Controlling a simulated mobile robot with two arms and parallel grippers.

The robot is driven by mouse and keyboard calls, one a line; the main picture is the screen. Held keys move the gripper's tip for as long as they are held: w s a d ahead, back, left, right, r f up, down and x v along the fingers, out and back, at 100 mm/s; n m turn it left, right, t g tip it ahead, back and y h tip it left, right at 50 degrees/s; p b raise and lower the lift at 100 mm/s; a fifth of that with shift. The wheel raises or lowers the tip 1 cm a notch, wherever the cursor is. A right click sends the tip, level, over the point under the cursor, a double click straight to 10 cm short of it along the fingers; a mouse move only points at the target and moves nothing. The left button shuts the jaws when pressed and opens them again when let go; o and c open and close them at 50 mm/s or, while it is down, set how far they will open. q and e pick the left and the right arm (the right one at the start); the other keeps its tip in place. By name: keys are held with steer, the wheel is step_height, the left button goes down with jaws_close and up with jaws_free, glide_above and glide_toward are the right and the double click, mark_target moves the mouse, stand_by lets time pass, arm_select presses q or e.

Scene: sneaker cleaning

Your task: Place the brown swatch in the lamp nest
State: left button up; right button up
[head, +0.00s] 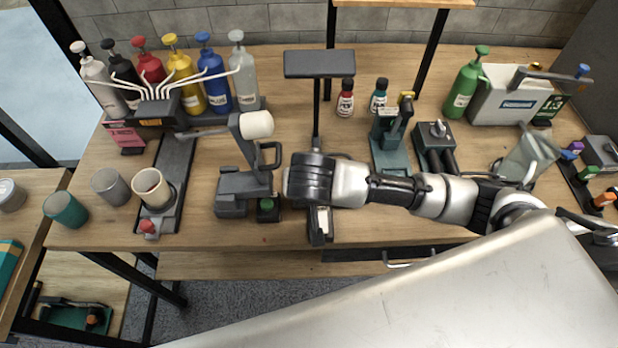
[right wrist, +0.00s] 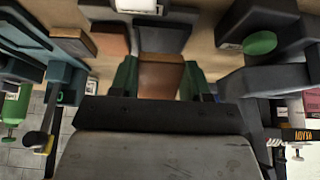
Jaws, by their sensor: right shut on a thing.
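The brown swatch (right wrist: 160,80) sits between the two green fingers of my right gripper (right wrist: 160,88) in the right wrist view. The gripper is shut on it, and the hand hides the swatch in the head view. In the head view my right gripper (head: 312,180) is over the base of the lamp (head: 319,64), a dark panel on a post. A dark grey recess or pad (right wrist: 160,37) lies just past the swatch in the right wrist view; it may be the lamp nest. I cannot tell whether the swatch touches it. My left gripper is not in view.
A grey device with a white roller (head: 256,124) and a green button (head: 268,205) stands close left of the hand. Small bottles (head: 345,98) and a teal device (head: 390,140) stand behind my right arm. Pump bottles and cups are at the left.

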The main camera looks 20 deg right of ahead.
steer(key=shift+x, duration=1.05)
steer(key=shift+w+d+r+g+p, duration=0.1)
steer(key=shift+w+r+g+p, duration=0.2)
steer(key=shift+g+p, duration=0.35)
steer(key=g+p, duration=0.1)
steer(key=g, duration=0.1)
steer(key=w+g+y+p, duration=0.1)
steer(key=g, duration=0.1)
steer(key=shift+w+d+r+y+p, duration=0.15)
steer(key=shift+y+p, duration=0.15)
steer(key=shift+p, duration=0.05)
steer(key=shift+f, duration=1)
steer(key=shift+f, duration=0.55)
steer(key=o, duration=0.6)
steer(key=shift+c, duration=0.2)
steer(key=o, duration=0.3)
steer(key=shift+f, duration=0.15)
